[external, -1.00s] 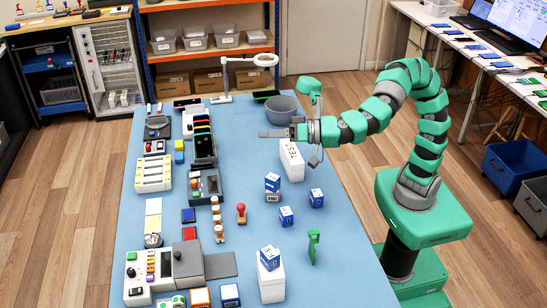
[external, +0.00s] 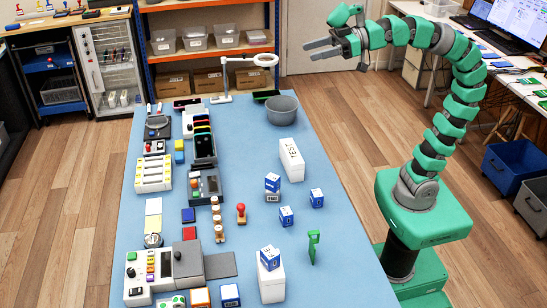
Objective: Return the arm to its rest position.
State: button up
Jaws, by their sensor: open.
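My gripper (external: 322,48) is at the top of the external view, raised well above the far right part of the blue table. Its two fingers point left and are parted, with nothing between them. My green and grey arm (external: 459,108) rises from its base at the right of the table and bends over to the left at the top. The gripper is apart from everything on the table (external: 262,140).
Below the gripper are a grey bin (external: 282,109) and a white box (external: 291,160) with dark lettering. A ring lamp (external: 266,60) stands at the far edge. Small blue and white boxes (external: 286,216) and a red-topped stamp (external: 241,213) stand nearer. Shelves (external: 208,45) are behind.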

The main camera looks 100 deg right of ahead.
jog(key=shift+s+d, duration=0.1)
jog(key=shift+d, duration=0.15)
